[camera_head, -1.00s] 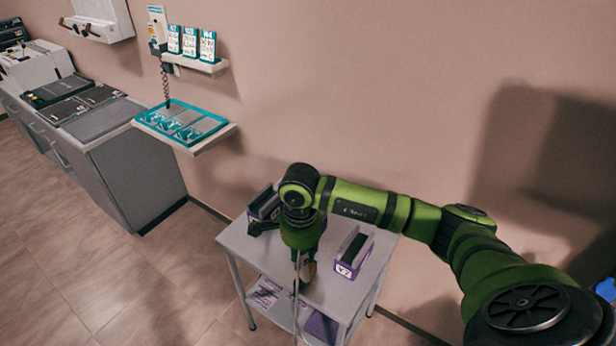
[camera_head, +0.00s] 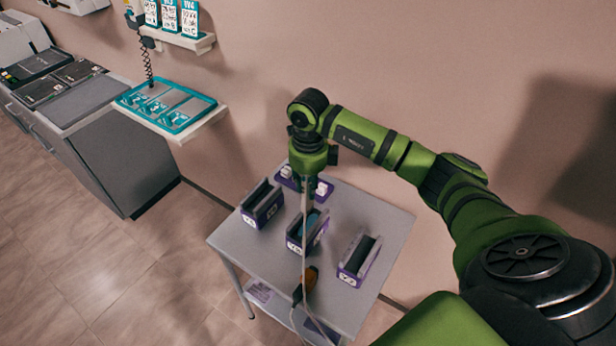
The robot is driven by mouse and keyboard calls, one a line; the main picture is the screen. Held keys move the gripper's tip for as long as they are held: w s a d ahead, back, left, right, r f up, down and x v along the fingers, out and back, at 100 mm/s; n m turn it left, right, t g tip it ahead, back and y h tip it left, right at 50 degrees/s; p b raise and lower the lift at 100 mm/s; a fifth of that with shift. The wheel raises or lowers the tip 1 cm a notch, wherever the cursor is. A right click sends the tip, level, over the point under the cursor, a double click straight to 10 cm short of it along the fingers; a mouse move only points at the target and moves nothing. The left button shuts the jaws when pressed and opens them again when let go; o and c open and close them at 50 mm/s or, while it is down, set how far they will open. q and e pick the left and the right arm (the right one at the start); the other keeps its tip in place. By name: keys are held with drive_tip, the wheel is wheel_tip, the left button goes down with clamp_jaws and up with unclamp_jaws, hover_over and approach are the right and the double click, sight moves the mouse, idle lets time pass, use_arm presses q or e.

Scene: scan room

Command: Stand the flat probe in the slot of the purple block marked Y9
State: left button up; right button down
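A grey table carries three purple blocks with dark slots: a left one (camera_head: 263,204), a middle one (camera_head: 294,245) and a right one (camera_head: 349,279). Their white front labels are too small to read surely. A blue piece (camera_head: 310,221) shows at the middle block's slot, partly behind a pale cable (camera_head: 305,252); I cannot tell whether it is the flat probe. My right gripper (camera_head: 309,178) is at the end of the green arm, above the table's back half. Its fingers are hard to make out, so its opening is unclear. My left gripper is out of view.
A purple holder with white pieces (camera_head: 321,188) is at the table's back. An orange-brown piece (camera_head: 311,278) lies near the front edge by the cable. A wall shelf with a teal tray (camera_head: 166,104) and a grey cabinet (camera_head: 122,160) are left. The table's right back is bare.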

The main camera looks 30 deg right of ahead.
sight(308, 206)
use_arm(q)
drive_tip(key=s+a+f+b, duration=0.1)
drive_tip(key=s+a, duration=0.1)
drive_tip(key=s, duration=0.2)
use_arm(e)
drive_tip(key=shift+f, duration=0.95)
wheel_tip(308, 206, down, 2)
drive_tip(key=shift+w+f+b, duration=0.1)
drive_tip(key=shift+f+b, duration=0.05)
drive_tip(key=shift+b, duration=0.65)
drive_tip(key=shift+f, duration=0.3)
drive_tip(key=shift+d+f+b, duration=0.15)
drive_tip(key=shift+f+b, duration=0.75)
drive_tip(key=shift+b, duration=0.1)
drive_tip(key=shift+f+b, duration=0.4)
drive_tip(key=shift+f, duration=0.05)
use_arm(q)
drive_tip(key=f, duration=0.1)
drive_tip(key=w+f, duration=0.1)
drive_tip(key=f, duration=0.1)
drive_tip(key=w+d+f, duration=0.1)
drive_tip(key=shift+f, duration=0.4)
use_arm(e)
drive_tip(key=shift+f, duration=0.15)
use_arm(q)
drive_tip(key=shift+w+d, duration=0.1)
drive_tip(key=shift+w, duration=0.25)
use_arm(e)
drive_tip(key=shift+f, duration=0.1)
